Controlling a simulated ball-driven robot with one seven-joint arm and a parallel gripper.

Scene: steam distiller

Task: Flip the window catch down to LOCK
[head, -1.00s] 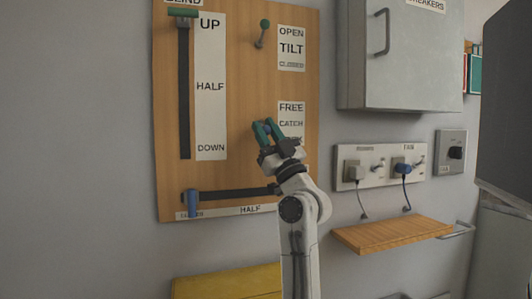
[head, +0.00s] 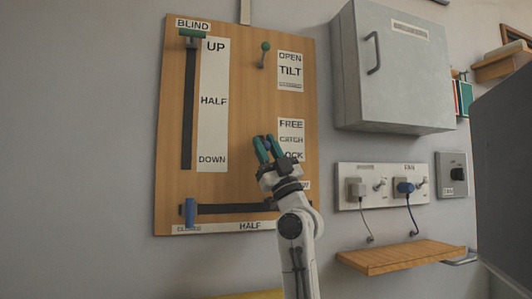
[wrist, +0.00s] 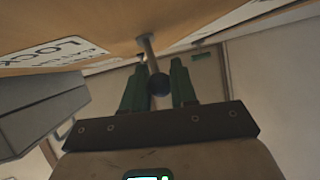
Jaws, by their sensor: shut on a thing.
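The window catch is a short stem with a dark ball knob (wrist: 159,85), standing out from the wooden board (head: 232,190). My gripper (wrist: 158,84) has its two green fingers on either side of the knob and is shut on it. In the head view my gripper (head: 266,148) is beside the CATCH label (head: 291,140), between the levels of FREE and LOCK, and mostly hides the catch. The FREE label (head: 291,124) is above; LOCK is below, partly covered by my gripper. The exact angle of the catch is hard to tell.
The green tilt knob (head: 265,47) is above my gripper. The blind slider (head: 192,38) is at UP, and a blue slider (head: 190,211) is at the lower left. A grey cabinet (head: 395,75), a socket panel (head: 382,187) and a wooden shelf (head: 400,257) are to the right.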

